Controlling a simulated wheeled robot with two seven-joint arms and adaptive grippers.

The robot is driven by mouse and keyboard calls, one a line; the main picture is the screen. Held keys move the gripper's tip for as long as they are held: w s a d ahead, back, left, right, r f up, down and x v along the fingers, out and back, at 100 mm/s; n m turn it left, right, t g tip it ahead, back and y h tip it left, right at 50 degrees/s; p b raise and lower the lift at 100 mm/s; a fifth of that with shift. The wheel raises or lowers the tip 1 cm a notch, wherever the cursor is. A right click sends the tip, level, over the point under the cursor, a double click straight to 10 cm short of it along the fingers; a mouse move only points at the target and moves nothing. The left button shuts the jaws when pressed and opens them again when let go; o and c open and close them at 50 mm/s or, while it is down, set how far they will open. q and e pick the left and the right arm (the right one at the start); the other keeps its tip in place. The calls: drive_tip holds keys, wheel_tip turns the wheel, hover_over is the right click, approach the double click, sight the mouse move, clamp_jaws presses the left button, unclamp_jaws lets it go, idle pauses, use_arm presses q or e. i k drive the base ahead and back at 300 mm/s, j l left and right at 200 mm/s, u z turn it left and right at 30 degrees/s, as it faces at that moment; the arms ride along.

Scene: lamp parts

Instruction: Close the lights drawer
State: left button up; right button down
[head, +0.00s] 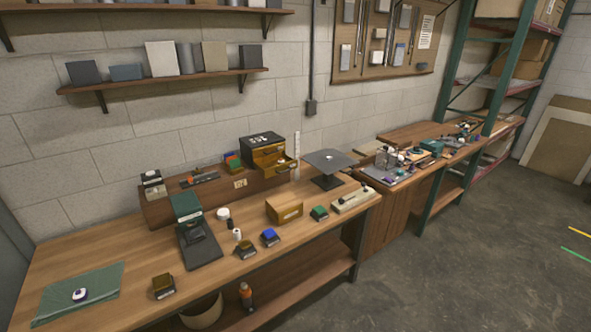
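A small black cabinet (258,142) with light objects on its top stands on the raised wooden shelf at the back of the workbench. Yellow-brown drawer fronts (270,158) show on its right-facing side. A lower drawer (283,168) appears to stick out toward the front right. No label can be read, so I cannot tell which drawer is the lights drawer. A wooden box (284,208) with a small knob sits lower on the bench, apart from the cabinet. Neither of my grippers is in view.
The wooden workbench (110,250) holds a green mat (80,292), a dark stand (200,250), several small coloured boxes and a square grey plate on a stand (327,162). A second cluttered bench (425,150) stands to the right. The floor (450,260) in front is clear.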

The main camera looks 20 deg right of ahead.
sight(267, 165)
drive_tip(key=i+l, duration=0.25)
drive_tip(key=i, duration=0.15)
drive_tip(key=i+l+z, duration=0.1)
drive_tip(key=i, duration=0.3)
drive_tip(key=l, duration=0.1)
